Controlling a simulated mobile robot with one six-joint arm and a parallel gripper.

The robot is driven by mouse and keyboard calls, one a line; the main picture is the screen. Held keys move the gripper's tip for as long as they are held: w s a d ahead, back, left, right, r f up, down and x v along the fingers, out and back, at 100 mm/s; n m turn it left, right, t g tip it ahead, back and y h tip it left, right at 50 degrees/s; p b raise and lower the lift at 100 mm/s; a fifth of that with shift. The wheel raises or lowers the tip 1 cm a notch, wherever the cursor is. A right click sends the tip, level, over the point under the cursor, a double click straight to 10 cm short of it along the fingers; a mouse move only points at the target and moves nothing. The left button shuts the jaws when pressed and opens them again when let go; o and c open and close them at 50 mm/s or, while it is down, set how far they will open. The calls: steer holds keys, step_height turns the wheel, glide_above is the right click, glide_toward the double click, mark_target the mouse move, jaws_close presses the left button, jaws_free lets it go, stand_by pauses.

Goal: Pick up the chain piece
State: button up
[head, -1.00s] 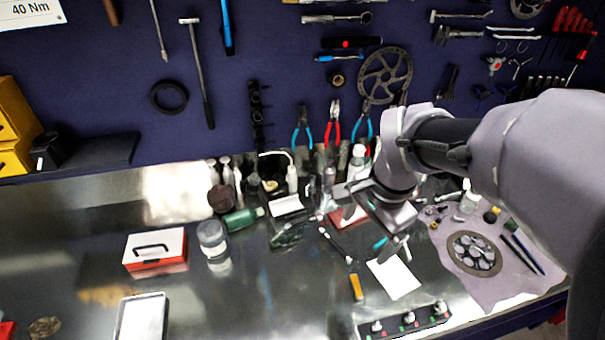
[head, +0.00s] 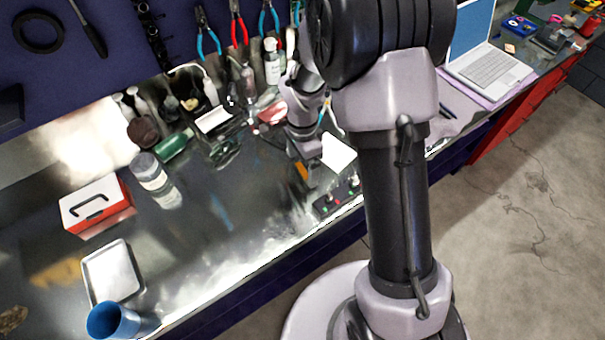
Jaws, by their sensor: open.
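I cannot make out the chain piece for certain in the head view. A small brown clump (head: 12,318) lies at the lower left edge of the bench, too unclear to name. My gripper (head: 306,150) is low over the right part of the steel bench (head: 215,215), beside a white card (head: 338,152). Its fingers are small and partly hidden, and I see nothing held in them. My own arm covers the bench to the right of the gripper.
A red and white box (head: 96,205), a metal tray (head: 113,273) and a blue cup (head: 113,321) stand at left. A jar (head: 154,178) and several bottles stand near the back wall. A switch strip (head: 337,197) lies by the front edge. The middle bench is fairly clear.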

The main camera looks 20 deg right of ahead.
steer(key=shift+f, duration=0.8)
steer(key=shift+r, duration=0.1)
steer(key=shift+c, duration=0.4)
